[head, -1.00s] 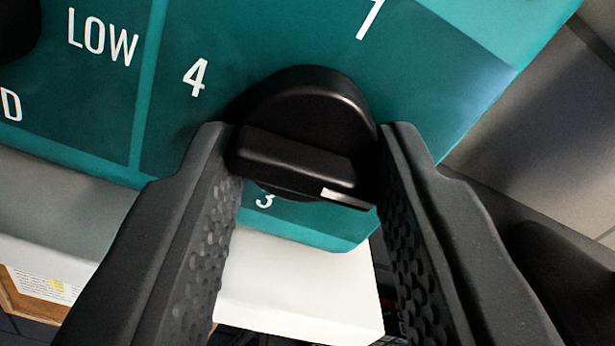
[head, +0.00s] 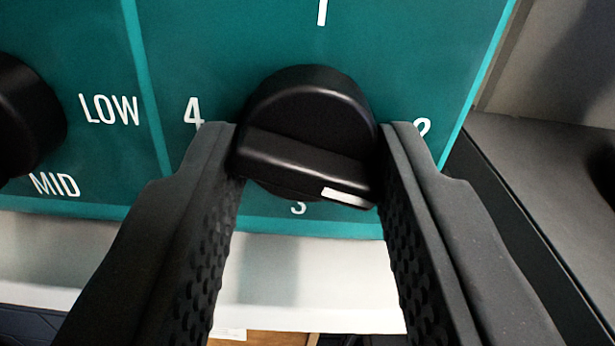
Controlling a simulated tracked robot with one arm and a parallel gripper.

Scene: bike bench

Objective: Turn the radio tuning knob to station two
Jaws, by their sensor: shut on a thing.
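The black tuning knob (head: 308,110) is in the middle of the head view, on a teal panel (head: 255,40). It has a raised grip bar with a white mark (head: 346,197) at its lower right end. The numbers 1 (head: 322,12), 2 (head: 423,127), 3 (head: 298,208) and 4 (head: 193,111) surround the knob. The mark points right and slightly down, between 2 and 3. My gripper (head: 309,165) is shut on the knob, one finger at each end of the bar. The right finger partly covers the 2.
Another black knob (head: 28,118) stands at the left edge, beside the labels LOW (head: 109,110) and MID (head: 55,185). A pale surface (head: 300,270) lies below the panel. A grey surface (head: 540,170) is at the right.

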